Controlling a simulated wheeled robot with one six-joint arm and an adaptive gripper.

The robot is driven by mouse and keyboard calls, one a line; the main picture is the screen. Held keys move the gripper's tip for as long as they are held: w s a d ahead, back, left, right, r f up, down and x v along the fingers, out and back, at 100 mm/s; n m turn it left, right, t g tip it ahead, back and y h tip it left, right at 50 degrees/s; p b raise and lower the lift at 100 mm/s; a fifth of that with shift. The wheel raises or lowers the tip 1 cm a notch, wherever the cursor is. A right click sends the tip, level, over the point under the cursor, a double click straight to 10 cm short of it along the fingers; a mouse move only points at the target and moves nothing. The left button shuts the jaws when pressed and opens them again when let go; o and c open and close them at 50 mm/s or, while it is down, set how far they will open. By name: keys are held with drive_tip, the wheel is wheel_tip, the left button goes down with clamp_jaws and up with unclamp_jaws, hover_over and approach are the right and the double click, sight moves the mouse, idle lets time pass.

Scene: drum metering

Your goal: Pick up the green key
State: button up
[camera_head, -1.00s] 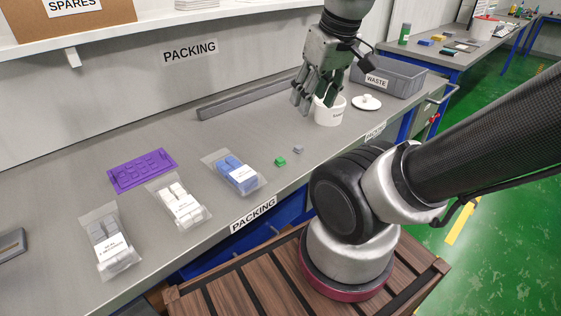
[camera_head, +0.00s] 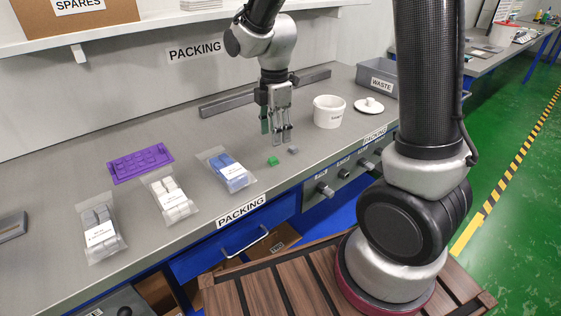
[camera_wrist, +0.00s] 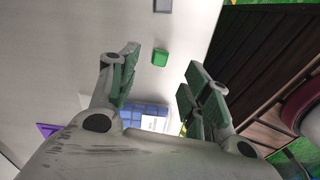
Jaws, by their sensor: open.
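My gripper (camera_head: 277,138) is open and empty, pointing down above the bench just behind the green key. In the wrist view the green key (camera_wrist: 160,57) shows beyond and between the spread fingertips of my gripper (camera_wrist: 158,70), not touching them. The grey key (camera_wrist: 162,6) is at the top edge there.
Bags of blue pieces (camera_head: 228,170), white pieces (camera_head: 172,196) and grey pieces (camera_head: 101,230) lie left, with a purple tray (camera_head: 141,163) behind. A white tub (camera_head: 329,112), its lid (camera_head: 369,106) and the waste bin (camera_head: 377,80) stand right. Bench around the keys is clear.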

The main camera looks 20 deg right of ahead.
sight(277, 159)
drive_tip(key=shift+f, duration=0.25)
wheel_tip(277, 159, down, 7)
drive_tip(key=shift+s+d+f, duration=0.1)
drive_tip(key=shift+d+f, duration=0.05)
drive_tip(key=c, duration=0.8)
